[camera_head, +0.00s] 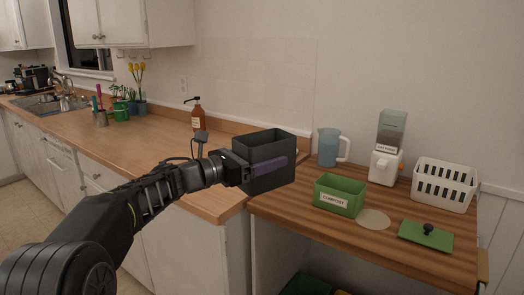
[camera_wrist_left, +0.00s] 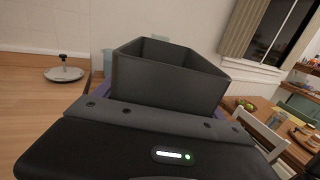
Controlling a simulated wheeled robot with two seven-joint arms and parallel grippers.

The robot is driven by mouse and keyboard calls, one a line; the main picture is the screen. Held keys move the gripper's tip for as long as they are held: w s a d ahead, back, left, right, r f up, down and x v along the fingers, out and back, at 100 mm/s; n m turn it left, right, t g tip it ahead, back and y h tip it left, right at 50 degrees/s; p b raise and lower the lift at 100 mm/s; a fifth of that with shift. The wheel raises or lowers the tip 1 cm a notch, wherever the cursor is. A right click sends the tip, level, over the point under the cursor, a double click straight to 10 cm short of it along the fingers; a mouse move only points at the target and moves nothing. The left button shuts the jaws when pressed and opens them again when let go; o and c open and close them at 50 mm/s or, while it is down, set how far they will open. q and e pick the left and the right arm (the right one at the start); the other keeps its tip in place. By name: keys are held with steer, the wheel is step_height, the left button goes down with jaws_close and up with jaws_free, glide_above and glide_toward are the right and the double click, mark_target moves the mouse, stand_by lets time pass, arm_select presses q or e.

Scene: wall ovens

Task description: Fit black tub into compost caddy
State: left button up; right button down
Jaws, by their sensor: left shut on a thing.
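A black open-topped tub (camera_head: 268,147) is held upright by my left gripper (camera_head: 262,167), above the corner where the two counters meet. The gripper's finger lies along the tub's outer side. The tub also fills the middle of the left wrist view (camera_wrist_left: 168,80), with the gripper body below it. The green compost caddy (camera_head: 341,193) with a white "COMPOST" label stands open on the wooden counter, right of and lower than the tub. Its inside looks empty from here, though the bottom is hidden. A green lid with a black knob (camera_head: 427,236) lies to its right. My right gripper is out of view.
A blue-tinted pitcher (camera_head: 329,148) and a white dispenser (camera_head: 386,160) stand behind the caddy. A white slotted basket (camera_head: 443,186) is at the back right. A round pale mat (camera_head: 372,219) lies beside the caddy. A brown pump bottle (camera_head: 196,116) stands on the left counter.

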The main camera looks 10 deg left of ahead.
mark_target(272, 180)
arm_select(q)
steer(key=shift+n+t+y, duration=0.5)
steer(key=shift+n+y, duration=0.1)
steer(key=shift+n, duration=0.1)
steer(key=f, duration=0.2)
steer(key=d+f, duration=0.1)
steer(key=f, duration=0.4)
steer(key=shift+w+d+p, duration=0.3)
steer(key=shift+w+d, duration=0.05)
steer(key=shift+d, duration=0.05)
steer(key=s+a+f+n+t+y+p, duration=0.1)
steer(key=s+f+n+y, duration=0.1)
steer(key=f, duration=0.4)
steer(key=s+a+f+n+t+y+p, duration=0.1)
steer(key=s+a+f+n+y, duration=0.1)
steer(key=s+f+y, duration=0.2)
steer(key=s+a+f+n+t+y+p, duration=0.1)
steer(key=s+f+n+y, duration=0.2)
steer(key=f, duration=0.7)
steer(key=shift+s+a+y, duration=0.35)
steer(key=shift+s+y, duration=0.1)
steer(key=shift+y, duration=0.35)
